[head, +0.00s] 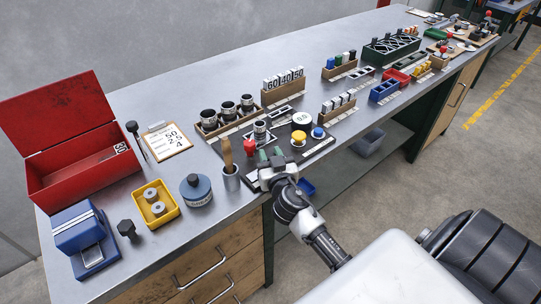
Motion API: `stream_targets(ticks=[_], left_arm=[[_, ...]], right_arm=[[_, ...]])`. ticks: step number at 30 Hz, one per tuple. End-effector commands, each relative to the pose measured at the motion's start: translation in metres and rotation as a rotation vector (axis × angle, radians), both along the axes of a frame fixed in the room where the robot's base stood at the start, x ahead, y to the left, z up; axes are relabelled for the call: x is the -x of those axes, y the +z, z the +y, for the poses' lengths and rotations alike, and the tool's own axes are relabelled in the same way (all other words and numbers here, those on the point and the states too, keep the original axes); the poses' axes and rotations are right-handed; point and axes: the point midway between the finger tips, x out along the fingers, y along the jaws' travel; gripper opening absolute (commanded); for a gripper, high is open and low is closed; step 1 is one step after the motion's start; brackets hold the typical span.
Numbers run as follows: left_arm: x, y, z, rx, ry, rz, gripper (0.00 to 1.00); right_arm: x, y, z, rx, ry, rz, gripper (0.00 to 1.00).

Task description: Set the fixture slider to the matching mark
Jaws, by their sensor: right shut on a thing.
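The fixture (318,149) is a dark board at the bench's front edge. It carries a red knob (250,147), a yellow button (299,137), a blue button (318,132) and a round white dial (302,119) that seems to read 0.5. My right gripper (270,156) is at the fixture's front left, with green at its fingertips. It is shut on a small part there, apparently the slider, which the fingers hide. The slider's marks are too small to read. A card (168,141) on the bench shows 50, 2.5 and 4. My left gripper is out of view.
A metal cup with a wooden-handled tool (230,178) stands just left of my right gripper. Black cylinders (228,110) in a rack and blocks marked 60, 40, 50 (285,82) stand behind. A red toolbox (80,165) and yellow tray (160,218) are at the left.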

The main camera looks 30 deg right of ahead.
Motion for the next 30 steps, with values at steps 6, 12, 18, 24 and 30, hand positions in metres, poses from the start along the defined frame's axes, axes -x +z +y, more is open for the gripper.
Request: stream_targets(ticks=[6, 12, 18, 24, 30], left_arm=[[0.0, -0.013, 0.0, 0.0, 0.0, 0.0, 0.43], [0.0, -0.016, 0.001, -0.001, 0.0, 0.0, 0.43], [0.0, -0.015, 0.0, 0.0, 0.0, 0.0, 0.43], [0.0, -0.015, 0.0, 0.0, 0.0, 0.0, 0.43], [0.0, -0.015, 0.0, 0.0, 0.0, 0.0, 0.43]], right_arm=[[0.002, -0.004, 0.034, -0.007, 0.003, -0.002, 0.0], [0.004, -0.001, 0.049, -0.002, 0.003, 0.0, 0.0], [0.004, -0.001, 0.05, -0.003, 0.006, 0.001, 0.0], [0.004, -0.001, 0.049, -0.002, 0.005, 0.0, 0.55], [0.004, 0.0, 0.048, -0.001, 0.002, 0.0, 0.55]])
